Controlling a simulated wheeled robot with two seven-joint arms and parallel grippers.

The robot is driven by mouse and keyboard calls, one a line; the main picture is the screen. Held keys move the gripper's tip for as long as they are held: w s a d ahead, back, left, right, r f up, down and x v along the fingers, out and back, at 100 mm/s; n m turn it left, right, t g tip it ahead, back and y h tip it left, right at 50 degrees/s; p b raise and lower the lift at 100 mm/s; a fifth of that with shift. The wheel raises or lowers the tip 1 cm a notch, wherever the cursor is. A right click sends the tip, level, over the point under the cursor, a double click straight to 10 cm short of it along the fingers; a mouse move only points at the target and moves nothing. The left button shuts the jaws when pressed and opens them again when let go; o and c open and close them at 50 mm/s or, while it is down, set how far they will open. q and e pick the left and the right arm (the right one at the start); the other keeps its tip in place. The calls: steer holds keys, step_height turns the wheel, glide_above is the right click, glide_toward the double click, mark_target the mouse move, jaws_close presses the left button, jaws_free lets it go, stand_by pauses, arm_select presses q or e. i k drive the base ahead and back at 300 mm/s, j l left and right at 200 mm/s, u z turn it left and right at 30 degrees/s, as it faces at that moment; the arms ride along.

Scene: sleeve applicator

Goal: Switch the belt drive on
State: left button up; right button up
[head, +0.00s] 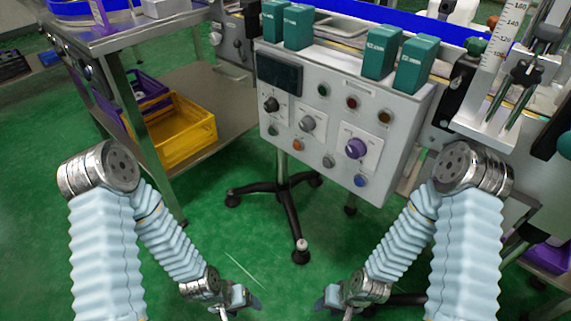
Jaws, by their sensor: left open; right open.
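The control panel (330,97) is a grey box on a wheeled stand, facing me in the head view. It has a dark display (279,73), a black knob (271,104), a grey knob (307,123) and a purple knob (356,148). Several small round buttons sit around the knobs, among them an orange one (298,145) and a blue one (361,181). The labels are too small to read, so I cannot tell which control is for the belt drive. My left gripper (238,307) and my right gripper (335,304) are open and empty, low in front of the panel, touching nothing.
Several green boxes (382,58) stand along the panel's top. A steel table (205,95) with a yellow crate (182,132) on its lower shelf is at the left. A ruler scale (495,60) and machine parts are at the right.

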mark_target(356, 148)
steer(key=k+j, duration=0.1)
steer(key=k, duration=0.55)
steer(key=k+j, duration=0.1)
steer(key=k, duration=0.5)
